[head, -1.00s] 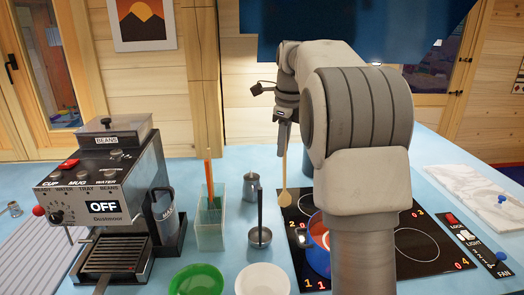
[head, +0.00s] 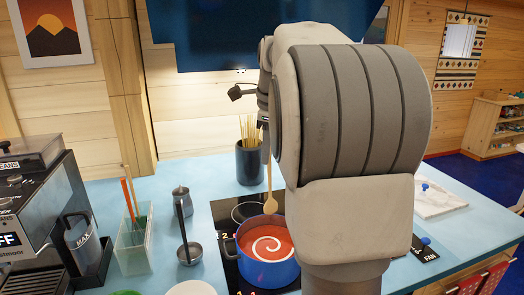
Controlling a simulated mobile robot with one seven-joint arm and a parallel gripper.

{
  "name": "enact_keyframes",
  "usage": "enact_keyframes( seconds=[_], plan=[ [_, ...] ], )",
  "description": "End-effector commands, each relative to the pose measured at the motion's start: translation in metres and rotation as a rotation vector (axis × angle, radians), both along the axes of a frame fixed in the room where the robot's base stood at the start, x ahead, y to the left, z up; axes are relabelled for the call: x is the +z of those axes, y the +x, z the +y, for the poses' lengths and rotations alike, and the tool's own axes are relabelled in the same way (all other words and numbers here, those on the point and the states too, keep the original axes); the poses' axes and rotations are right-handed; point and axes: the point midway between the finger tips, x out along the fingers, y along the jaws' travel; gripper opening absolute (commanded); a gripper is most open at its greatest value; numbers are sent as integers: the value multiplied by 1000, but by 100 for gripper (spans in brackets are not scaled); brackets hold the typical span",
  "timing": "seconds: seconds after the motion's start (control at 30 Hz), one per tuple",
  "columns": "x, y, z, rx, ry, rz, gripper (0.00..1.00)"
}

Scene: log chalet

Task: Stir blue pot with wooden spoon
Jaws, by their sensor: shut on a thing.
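The blue pot (head: 268,272) stands on the black cooktop, with red soup (head: 266,240) and a white swirl in it. The wooden spoon (head: 270,204) hangs upright, bowl down, at the pot's back rim in the picture. I cannot tell whether its tip is over the soup or behind the rim. My gripper (head: 266,142) is shut on the spoon's handle, above the pot. My arm hides most of the gripper and the right side of the pot.
A dark holder (head: 250,163) with several sticks stands behind the cooktop (head: 228,209). To the left are a ladle (head: 189,252), a small metal jug (head: 182,200), a clear utensil box (head: 132,248) and a coffee machine (head: 40,215). A marble board (head: 437,200) lies right.

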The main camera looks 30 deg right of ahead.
Motion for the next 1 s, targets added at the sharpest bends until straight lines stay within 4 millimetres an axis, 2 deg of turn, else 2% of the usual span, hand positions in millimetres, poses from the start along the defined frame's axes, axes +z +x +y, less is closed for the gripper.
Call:
enact_keyframes(
  seconds=[0.2,0.53,0.77,1.0],
  plan=[
    [5,-8,10,-2,4,3,0],
    [-6,-23,23,-7,1,0,0],
    [-23,-23,23,-8,1,0,0],
    [-50,-19,19,-8,1,0,0]
  ],
)
